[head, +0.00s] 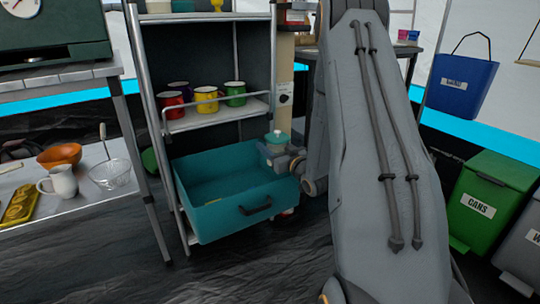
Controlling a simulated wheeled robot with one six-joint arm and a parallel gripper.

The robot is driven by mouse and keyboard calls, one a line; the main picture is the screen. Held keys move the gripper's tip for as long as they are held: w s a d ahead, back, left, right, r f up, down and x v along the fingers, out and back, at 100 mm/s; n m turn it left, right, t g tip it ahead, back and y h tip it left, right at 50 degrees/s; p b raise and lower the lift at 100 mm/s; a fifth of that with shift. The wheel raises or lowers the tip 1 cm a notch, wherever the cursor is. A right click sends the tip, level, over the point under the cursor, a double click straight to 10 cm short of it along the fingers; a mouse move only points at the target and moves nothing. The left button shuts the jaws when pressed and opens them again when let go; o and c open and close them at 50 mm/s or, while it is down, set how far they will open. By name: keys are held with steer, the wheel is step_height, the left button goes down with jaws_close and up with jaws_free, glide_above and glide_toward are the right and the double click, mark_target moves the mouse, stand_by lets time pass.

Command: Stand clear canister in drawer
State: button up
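The clear canister (274,146) has a teal lid and looks upright at the back right corner of the drawer.
Several coloured mugs (205,97) stand on the shelf above the drawer, behind a rail. A side table (92,208) at left holds an orange bowl (59,155), a white jug (62,182) and a glass bowl. A green CANS bin (487,205) stands at right.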

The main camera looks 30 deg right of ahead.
steer(key=shift+f+b, duration=0.3)
steer(key=shift+f, duration=0.7)
steer(key=shift+f, duration=0.5)
steer(key=shift+f, duration=0.2)
steer(key=o, duration=1.5)
steer(key=shift+s+f, duration=0.15)
steer(key=shift+f, duration=0.1)
steer(key=shift+r, duration=0.45)
steer(key=s+p, duration=0.1)
steer(key=s, duration=0.3)
steer(key=s+p, duration=0.2)
steer(key=s, duration=0.2)
steer(key=s+p, duration=0.1)
steer(key=s, duration=0.2)
steer(key=shift+s+d+r+p, duration=0.2)
steer(key=shift+s+r+p, duration=0.2)
steer(key=shift+w, duration=0.1)
